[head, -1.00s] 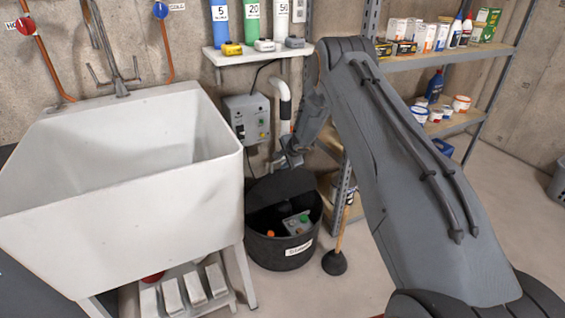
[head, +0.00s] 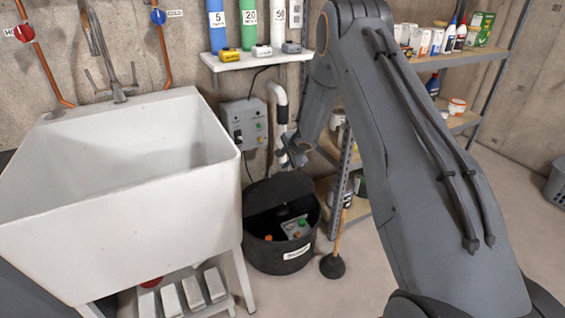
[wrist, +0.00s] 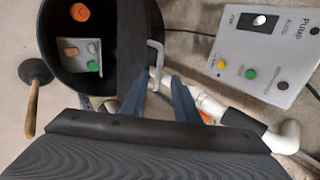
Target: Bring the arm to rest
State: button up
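My arm (head: 400,140) rises from the lower right of the head view, bends at the top, and hangs down toward the wall. My gripper (head: 292,158) is at its end, above the dark round bin and in front of the white pipe. In the wrist view my gripper (wrist: 160,88) shows two dark blue fingers spread apart, with a gap between them. I see nothing held. Part of a pale handle shows just beyond the fingertips; I cannot tell whether they touch it.
A black bin (head: 283,258) with a half-open lid stands below. A grey pump control box (head: 245,122) and white pipe (head: 281,105) are on the wall. A white sink (head: 120,215) is left, shelves (head: 450,57) right, and a plunger (head: 333,265) on the floor.

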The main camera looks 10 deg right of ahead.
jog(key=s+d+r+n+g+h+p, duration=0.25)
jog(key=s+r+n+p, duration=0.35)
jog(key=s+r, duration=1.3)
jog(key=s+a+r+n+g, duration=0.1)
jog(key=s+a+r+n, duration=0.1)
jog(key=s, duration=0.8)
jog(key=s+a+r+n+g+p, duration=0.1)
jog(key=s+a+r+n+g, duration=0.1)
jog(key=s, duration=0.9)
jog(key=s+a+r+n+g+p, duration=0.1)
jog(key=s+n, duration=0.4)
jog(key=s, duration=0.6)
notch_tip(320, 180, up, 3)
jog(key=shift+a+f+g+y, duration=0.2)
jog(key=shift+a+g+y, duration=0.15)
jog(key=shift+a+g, duration=0.15)
jog(key=shift+s, duration=0.15)
